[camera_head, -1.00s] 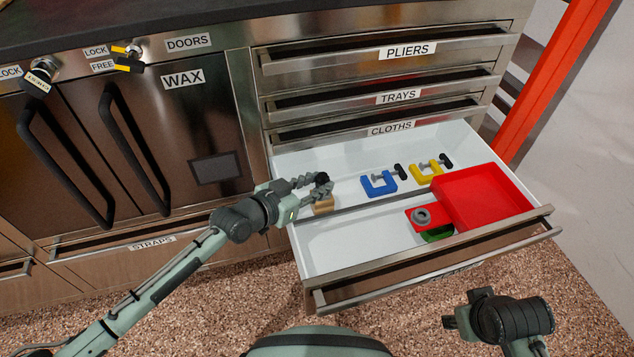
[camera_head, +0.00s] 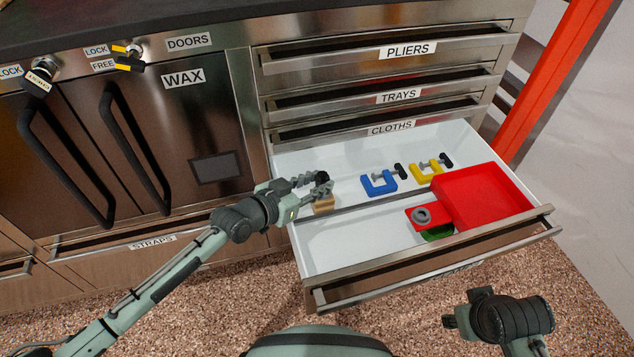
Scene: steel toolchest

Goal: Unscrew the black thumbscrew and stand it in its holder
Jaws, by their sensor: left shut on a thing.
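The black thumbscrew (camera_head: 322,177) shows as a dark knob at the left end of the open drawer. My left gripper (camera_head: 322,183) is shut on it, with its fingers around the knob. A tan block (camera_head: 323,204) sits just below the fingers; the gripper hides part of it and where the screw meets it. A grey ring (camera_head: 421,215) stands on a small red base in the drawer's front part; it looks like the holder, but I cannot be certain. My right gripper (camera_head: 450,319) is at the lower right, away from the drawer, its fingers mostly hidden.
A blue clamp (camera_head: 379,185) and a yellow clamp (camera_head: 430,172) lie in the rear part of the drawer. A red tray (camera_head: 485,197) fills the right side. A green item (camera_head: 437,233) lies beside the ring's base. The drawer's front left floor is clear.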

